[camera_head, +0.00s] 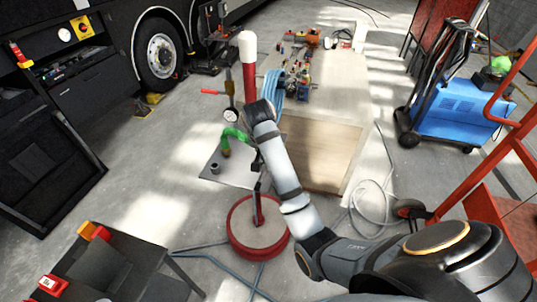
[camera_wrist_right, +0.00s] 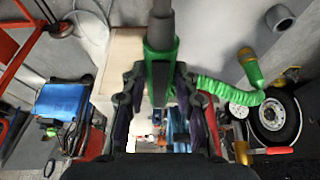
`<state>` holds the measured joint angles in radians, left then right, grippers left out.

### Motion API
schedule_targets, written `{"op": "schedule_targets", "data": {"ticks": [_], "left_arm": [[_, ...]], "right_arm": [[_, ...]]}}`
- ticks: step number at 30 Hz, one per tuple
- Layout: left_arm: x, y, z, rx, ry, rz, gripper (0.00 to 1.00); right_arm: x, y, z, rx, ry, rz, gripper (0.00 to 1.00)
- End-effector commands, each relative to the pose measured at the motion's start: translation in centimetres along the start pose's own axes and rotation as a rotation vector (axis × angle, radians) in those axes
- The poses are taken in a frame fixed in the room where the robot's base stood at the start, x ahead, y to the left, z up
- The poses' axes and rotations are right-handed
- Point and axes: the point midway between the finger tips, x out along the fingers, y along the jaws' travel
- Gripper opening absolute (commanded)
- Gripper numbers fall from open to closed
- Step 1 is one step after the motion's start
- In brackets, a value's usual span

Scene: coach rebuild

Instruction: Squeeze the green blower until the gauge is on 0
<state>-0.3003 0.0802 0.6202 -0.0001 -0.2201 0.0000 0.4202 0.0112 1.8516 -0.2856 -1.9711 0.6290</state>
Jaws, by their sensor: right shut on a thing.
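My right gripper (camera_wrist_right: 158,76) is shut on the green blower (camera_wrist_right: 160,62), with one finger on each side of its green body in the wrist view. The blower's dark nozzle points to the top of that view. A coiled green hose (camera_wrist_right: 222,86) runs off to the right; it also shows in the head view (camera_head: 235,133). In the head view my right wrist largely hides the gripper and blower. A round white gauge (camera_head: 231,116) is mounted by the red and white post; its needle is too small to read. My left gripper is not in view.
The post's round red base (camera_head: 240,253) stands on the concrete floor. A grey floor plate (camera_head: 232,179) and a wooden board (camera_head: 325,152) lie beside it. A blue machine (camera_head: 452,112) and red frame are at the right. Hoses cross the floor; a dark table is at lower left.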

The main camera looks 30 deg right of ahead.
Motion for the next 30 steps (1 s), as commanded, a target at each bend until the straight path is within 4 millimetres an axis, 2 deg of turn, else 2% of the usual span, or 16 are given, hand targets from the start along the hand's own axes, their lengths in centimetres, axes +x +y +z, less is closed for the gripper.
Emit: {"op": "schedule_targets", "data": {"ticks": [12, 19, 20, 26, 30], "left_arm": [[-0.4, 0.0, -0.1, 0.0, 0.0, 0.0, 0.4], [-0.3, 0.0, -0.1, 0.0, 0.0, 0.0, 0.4], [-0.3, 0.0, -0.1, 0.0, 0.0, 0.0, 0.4], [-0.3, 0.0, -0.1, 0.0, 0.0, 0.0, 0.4], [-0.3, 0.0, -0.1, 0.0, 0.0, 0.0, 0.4]], "right_arm": [[-1.4, 0.0, -0.7, 0.0, 0.002, -0.001, 0.0], [-1.5, 0.0, -0.7, 0.0, 0.002, -0.001, 0.0], [-1.5, 0.0, -0.7, 0.0, 0.002, -0.001, 0.28], [-1.5, 0.0, -0.6, 0.0, 0.001, -0.001, 0.01], [-1.5, 0.0, -0.6, 0.001, 0.001, -0.001, 0.0]]}}
